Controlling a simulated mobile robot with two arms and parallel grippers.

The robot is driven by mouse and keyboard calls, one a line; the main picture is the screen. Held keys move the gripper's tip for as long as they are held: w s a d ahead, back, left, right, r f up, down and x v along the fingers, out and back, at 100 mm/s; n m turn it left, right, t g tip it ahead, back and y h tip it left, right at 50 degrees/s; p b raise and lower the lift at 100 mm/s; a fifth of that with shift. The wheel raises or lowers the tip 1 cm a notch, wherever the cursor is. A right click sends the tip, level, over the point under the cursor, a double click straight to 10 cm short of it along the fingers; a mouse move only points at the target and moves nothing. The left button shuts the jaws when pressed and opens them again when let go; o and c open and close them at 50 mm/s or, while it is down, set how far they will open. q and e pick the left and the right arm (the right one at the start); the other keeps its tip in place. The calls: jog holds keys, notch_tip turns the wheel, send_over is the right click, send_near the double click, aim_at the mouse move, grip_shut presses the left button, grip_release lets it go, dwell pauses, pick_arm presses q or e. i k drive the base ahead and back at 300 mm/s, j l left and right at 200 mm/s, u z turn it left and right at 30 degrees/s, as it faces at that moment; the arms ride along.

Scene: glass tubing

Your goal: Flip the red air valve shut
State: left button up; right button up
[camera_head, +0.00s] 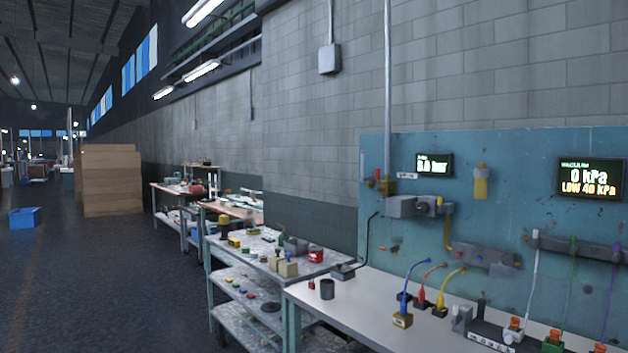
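No gripper of mine shows in this view. A teal panel (400,235) stands on a workbench (378,290) at the right. A small brass-coloured fitting (386,187) with a dark reddish part sits at the panel's upper left, at the foot of a vertical pipe (388,90). It may be the air valve, but it is too small to tell its handle's position. A grey block unit (402,207) is mounted just below it. A small display (434,165) beside it has a blurred reading. A larger display (591,179) reads 0 kPa, LOW 40 kPa.
A cluttered shelf cart (245,262) adjoins the bench's left end. Stacked brown boxes (110,180) and a blue bin (24,218) stand farther left. The floor (110,285) at left is open.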

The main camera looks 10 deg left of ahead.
aim_at(378, 187)
jog(key=i+j+z, duration=0.1)
jog(key=i+j, duration=0.25)
jog(key=i+j+z, duration=0.1)
jog(key=i+j, duration=0.65)
jog(key=i+j+z, duration=0.15)
jog(key=i+j, duration=0.2)
jog(key=j, duration=0.2)
jog(key=i+j+z, duration=0.1)
jog(key=i+j, duration=0.2)
jog(key=j, duration=0.15)
jog(key=i+j+z, duration=0.1)
jog(key=i+j, duration=0.25)
jog(key=j, duration=0.15)
jog(key=i+j, duration=0.3)
jog(key=j, duration=0.2)
jog(key=i+j+z, duration=0.15)
jog(key=i+j, duration=0.15)
jog(key=j, duration=0.2)
